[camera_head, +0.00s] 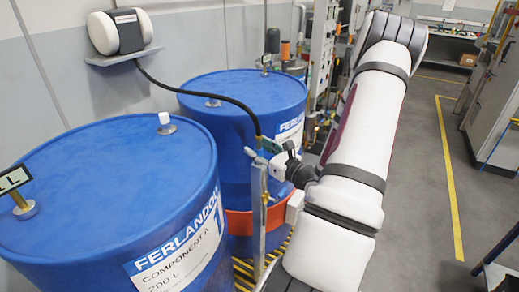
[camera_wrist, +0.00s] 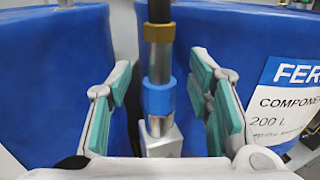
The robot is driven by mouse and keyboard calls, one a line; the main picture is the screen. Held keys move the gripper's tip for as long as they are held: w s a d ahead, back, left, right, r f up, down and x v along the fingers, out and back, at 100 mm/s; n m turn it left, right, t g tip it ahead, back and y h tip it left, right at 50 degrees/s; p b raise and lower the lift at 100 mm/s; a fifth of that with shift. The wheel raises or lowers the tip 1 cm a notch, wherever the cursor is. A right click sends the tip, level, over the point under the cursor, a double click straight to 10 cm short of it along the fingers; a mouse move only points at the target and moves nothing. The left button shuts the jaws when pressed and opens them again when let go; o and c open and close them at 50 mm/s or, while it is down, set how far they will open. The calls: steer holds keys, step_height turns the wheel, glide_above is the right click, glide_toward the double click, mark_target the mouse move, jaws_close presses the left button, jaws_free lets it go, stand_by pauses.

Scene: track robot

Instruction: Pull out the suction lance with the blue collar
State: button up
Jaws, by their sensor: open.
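The suction lance stands upright in the wrist view, with a black hose on top, a brass-coloured fitting, a grey metal tube (camera_wrist: 158,62) and a blue collar (camera_wrist: 158,98). Below the collar it meets a grey metal holder (camera_wrist: 161,140); how deep it sits is hidden. My gripper (camera_wrist: 161,88) is open, with one green-padded finger on each side of the lance and visible gaps to both. In the head view my gripper (camera_head: 265,150) is at the top of a thin metal post (camera_head: 258,215), where the hose ends. The collar is hard to make out there.
Two blue drums stand close by, a near one (camera_head: 100,195) at left and a far one (camera_head: 240,92) behind the post. The black hose (camera_head: 200,93) arcs from a wall unit (camera_head: 120,32) to the lance. An orange band (camera_head: 238,222) shows low behind the post. Floor at right is open.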

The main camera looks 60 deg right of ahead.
jaws_close()
steer(key=shift+r, duration=0.5)
stand_by(0.3)
steer(key=shift+r+p, duration=1.5)
steer(key=shift+r, duration=0.85)
steer(key=shift+w, duration=0.1)
